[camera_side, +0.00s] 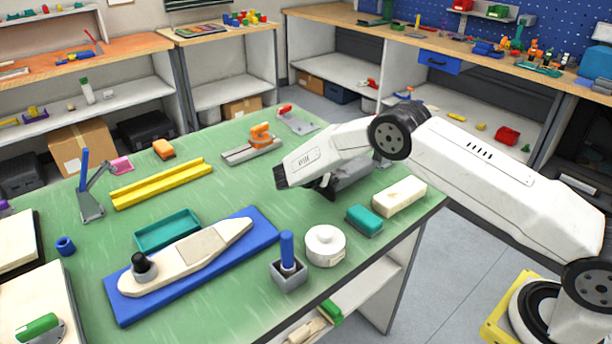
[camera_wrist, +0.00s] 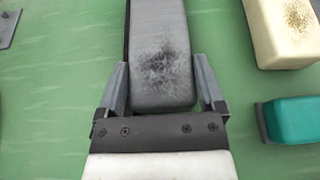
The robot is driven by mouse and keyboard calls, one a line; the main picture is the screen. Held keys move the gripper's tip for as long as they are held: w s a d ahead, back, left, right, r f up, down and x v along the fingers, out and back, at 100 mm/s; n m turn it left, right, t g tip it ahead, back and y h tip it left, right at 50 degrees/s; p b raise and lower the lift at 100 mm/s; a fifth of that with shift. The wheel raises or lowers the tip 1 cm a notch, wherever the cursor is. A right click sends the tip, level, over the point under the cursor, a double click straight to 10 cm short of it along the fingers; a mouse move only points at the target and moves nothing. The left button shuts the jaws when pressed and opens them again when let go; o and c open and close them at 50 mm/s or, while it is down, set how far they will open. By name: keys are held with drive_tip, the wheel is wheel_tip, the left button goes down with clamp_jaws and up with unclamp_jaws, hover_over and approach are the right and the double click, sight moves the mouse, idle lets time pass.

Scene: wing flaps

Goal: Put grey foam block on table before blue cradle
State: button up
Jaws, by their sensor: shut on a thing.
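The grey foam block (camera_wrist: 160,35) is a long dark grey bar with a scuffed dark patch, running up the middle of the wrist view. My gripper (camera_wrist: 161,78) is shut on it, one finger against each long side near its close end. I cannot tell whether the block touches the table. The blue cradle (camera_side: 205,277) lies flat at the front middle, with a cream ship model on it.
A cream block (camera_side: 400,195) and a teal sponge-like block (camera_side: 364,221) lie right of my gripper. A white round pot (camera_side: 325,246) and a grey holder with a blue handle (camera_side: 288,272) stand right of the cradle. A teal tray (camera_side: 167,230) and yellow rail (camera_side: 162,184) lie behind it.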

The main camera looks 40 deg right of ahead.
wheel_tip(320, 180, up, 2)
drive_tip(key=shift+s, duration=0.15)
drive_tip(key=s+a+r, duration=0.1)
drive_tip(key=s+r, duration=0.8)
drive_tip(key=s, duration=0.4)
drive_tip(key=shift+s+a+r, duration=0.25)
drive_tip(key=shift+s+a, duration=0.05)
drive_tip(key=shift+a, duration=0.1)
idle(0.4)
